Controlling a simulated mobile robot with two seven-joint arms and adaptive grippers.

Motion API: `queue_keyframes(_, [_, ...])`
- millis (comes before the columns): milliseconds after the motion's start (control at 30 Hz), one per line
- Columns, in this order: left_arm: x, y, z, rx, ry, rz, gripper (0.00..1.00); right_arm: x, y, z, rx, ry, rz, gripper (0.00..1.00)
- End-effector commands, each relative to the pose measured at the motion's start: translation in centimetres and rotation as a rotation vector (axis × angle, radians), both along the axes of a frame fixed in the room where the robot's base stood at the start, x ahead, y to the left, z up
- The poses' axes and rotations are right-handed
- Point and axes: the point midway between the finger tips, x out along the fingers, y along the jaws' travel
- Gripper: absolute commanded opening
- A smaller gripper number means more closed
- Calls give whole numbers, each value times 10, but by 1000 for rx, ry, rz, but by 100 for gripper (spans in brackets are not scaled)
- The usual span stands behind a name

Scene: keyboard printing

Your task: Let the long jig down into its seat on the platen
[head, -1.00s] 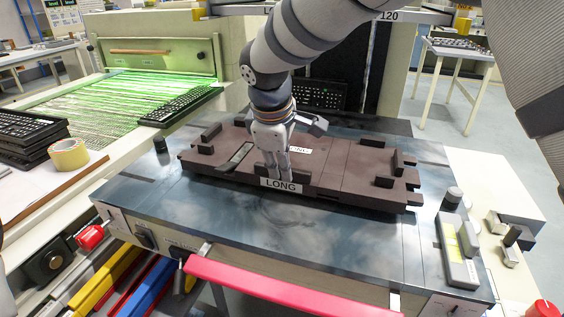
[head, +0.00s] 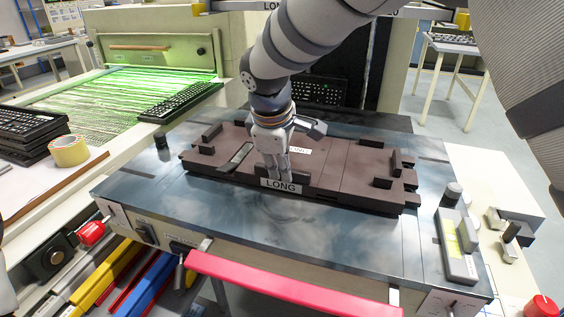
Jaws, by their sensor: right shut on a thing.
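The long jig (head: 345,177) is a dark brown, flat plate with raised blocks at its corners and a front label reading LONG (head: 280,186). It lies level over the middle of the blue-grey platen (head: 240,226). I cannot tell whether it is fully down or slightly above the surface. My right gripper (head: 277,172) comes down from above and is shut on the jig's front edge, just behind the label. The seat under the jig is hidden. My left gripper is not in view.
A dark knob (head: 162,140) stands at the platen's left and a control box (head: 457,248) at its right. A red bar (head: 290,280) runs along the front.

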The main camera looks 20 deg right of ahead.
Motion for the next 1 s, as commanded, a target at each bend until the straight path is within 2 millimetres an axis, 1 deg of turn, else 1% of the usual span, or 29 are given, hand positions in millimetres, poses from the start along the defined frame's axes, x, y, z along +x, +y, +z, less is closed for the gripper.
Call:
queue_keyframes(33, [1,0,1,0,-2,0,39,1,0,3,-1,-8,0,0])
queue_keyframes(367, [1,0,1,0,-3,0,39,1,0,3,0,-7,0,0])
queue_keyframes(900, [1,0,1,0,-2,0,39,1,0,-4,-5,-10,0,0])
queue_keyframes(933, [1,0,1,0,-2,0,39,1,0,-4,-5,-10,0,23])
queue_keyframes(967, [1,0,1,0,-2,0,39,1,0,-4,-5,-10,0,29])
queue_keyframes(1000, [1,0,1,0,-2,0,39,1,0,-4,-5,-9,0,38])
